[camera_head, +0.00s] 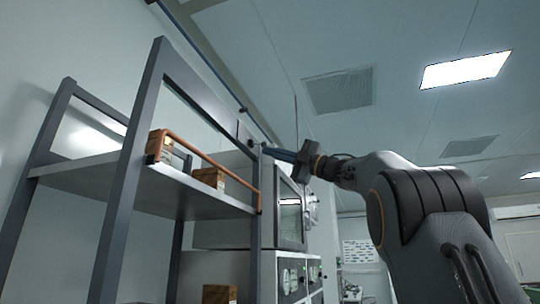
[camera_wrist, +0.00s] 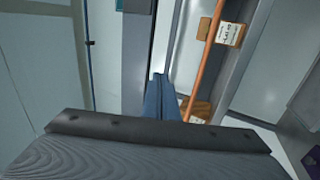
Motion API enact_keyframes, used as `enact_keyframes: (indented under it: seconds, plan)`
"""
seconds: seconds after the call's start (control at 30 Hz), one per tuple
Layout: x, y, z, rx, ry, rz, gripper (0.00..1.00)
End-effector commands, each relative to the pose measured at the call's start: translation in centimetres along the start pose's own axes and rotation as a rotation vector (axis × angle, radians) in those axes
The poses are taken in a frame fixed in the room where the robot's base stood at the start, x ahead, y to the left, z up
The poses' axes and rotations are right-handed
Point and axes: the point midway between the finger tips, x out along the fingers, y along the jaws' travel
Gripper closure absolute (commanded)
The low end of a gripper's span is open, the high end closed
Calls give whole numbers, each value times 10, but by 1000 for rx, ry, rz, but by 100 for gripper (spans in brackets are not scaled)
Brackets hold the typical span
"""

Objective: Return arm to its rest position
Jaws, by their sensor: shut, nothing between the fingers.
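My arm reaches in from the right of the head view, with my gripper (camera_head: 272,152) pointing left. Its blue fingers are together with nothing between them. The fingertips are near the right end of a metal shelf rack (camera_head: 130,165); I cannot tell whether they touch it. In the wrist view the closed blue fingers (camera_wrist: 160,95) show in the middle, with the rack's orange rail (camera_wrist: 205,60) just to their right.
Boxes (camera_head: 208,178) stand on the rack's upper shelf, and another box (camera_head: 219,293) is lower down. Cabinet-like equipment (camera_head: 290,215) stands behind the rack. A box (camera_wrist: 230,33) with a label also shows in the wrist view. The space above my arm is clear up to the ceiling.

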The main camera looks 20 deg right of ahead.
Motion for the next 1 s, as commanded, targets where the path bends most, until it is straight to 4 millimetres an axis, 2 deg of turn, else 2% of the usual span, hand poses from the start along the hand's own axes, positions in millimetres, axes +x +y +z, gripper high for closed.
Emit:
enact_keyframes:
  seconds: [0.4, 0.47, 0.57, 0.67, 0.77, 0.8, 0.87, 0.9, 1.0]
  plan:
    - [0, 0, 0, 0, 0, 0, 100]
    - [1, -5, 6, 25, -20, 17, 100]
    - [3, -21, 27, 105, -94, 68, 100]
    - [0, -58, 62, 240, -231, 135, 100]
    - [-13, -113, 96, 399, -406, 185, 100]
    - [-21, -138, 107, 456, -473, 194, 100]
    - [-34, -175, 119, 537, -571, 199, 100]
    - [-43, -200, 124, 587, -634, 198, 100]
    - [-69, -264, 130, 703, -785, 181, 100]
